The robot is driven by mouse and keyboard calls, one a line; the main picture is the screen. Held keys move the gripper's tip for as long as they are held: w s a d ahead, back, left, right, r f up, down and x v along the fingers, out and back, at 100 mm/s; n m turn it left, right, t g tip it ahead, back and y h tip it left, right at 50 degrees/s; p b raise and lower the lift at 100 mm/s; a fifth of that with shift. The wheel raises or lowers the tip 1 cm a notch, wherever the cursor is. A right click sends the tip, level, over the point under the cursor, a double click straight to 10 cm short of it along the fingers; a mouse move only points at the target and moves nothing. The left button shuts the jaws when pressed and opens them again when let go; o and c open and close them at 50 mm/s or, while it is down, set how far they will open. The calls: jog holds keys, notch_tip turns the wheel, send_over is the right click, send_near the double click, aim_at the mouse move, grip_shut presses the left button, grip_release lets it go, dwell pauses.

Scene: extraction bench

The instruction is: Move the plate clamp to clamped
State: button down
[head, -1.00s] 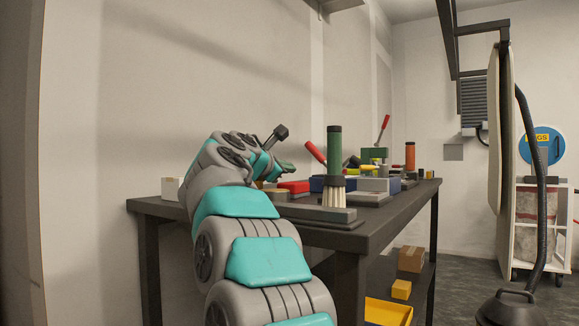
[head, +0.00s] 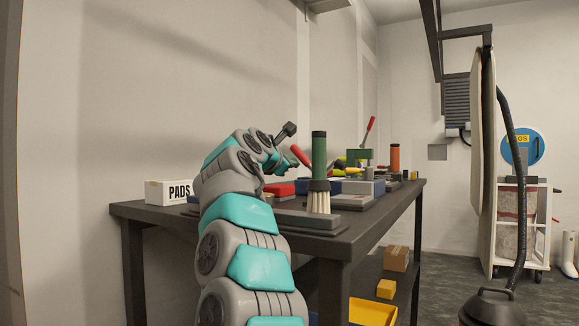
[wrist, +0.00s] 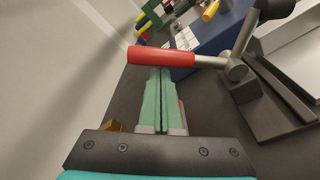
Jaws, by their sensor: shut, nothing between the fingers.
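The plate clamp appears to be the lever clamp with a red handle (wrist: 165,57) in the wrist view. Its metal rod runs right from the handle to a pivot on a dark base (wrist: 270,110). The handle lies across the picture just beyond my fingertips. In the head view the red handle (head: 301,155) leans up to the left, beside my fingers. My gripper (wrist: 158,78) is shut and empty, its green fingers together. It also shows in the head view (head: 297,160). I cannot tell whether the fingertips touch the handle. The clamp's base is largely hidden in the head view.
The dark bench (head: 350,240) is crowded. A green-handled brush (head: 319,155) stands near its front edge. Another red lever (head: 369,130) and an orange cylinder (head: 395,158) are farther back. A white PADS box (head: 168,192) sits at left. A blue block (wrist: 215,35) lies past the handle.

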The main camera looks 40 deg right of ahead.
dwell(0.5)
jog(key=shift+s+r+p, duration=0.1)
jog(key=shift+r+p, duration=0.05)
jog(key=shift+p, duration=0.3)
jog(key=shift+s+d+r+m+p, duration=0.2)
jog(key=shift+r+m+p, duration=0.15)
jog(key=shift+m+p, duration=0.3)
jog(key=shift+s+d+r+m+t+p, duration=0.15)
jog(key=shift+s+r+m+t+p, duration=0.25)
jog(key=shift+m+p, duration=0.45)
jog(key=s+r+p, duration=0.1)
jog(key=s+d+p, duration=0.1)
jog(key=p, duration=0.1)
jog(key=s+r+p, duration=0.1)
jog(key=s+p, duration=0.1)
jog(key=shift+s+d+r, duration=0.1)
jog(key=shift+d+r, duration=0.2)
jog(key=shift+s+d, duration=0.1)
jog(key=shift+s, duration=0.05)
dwell(0.5)
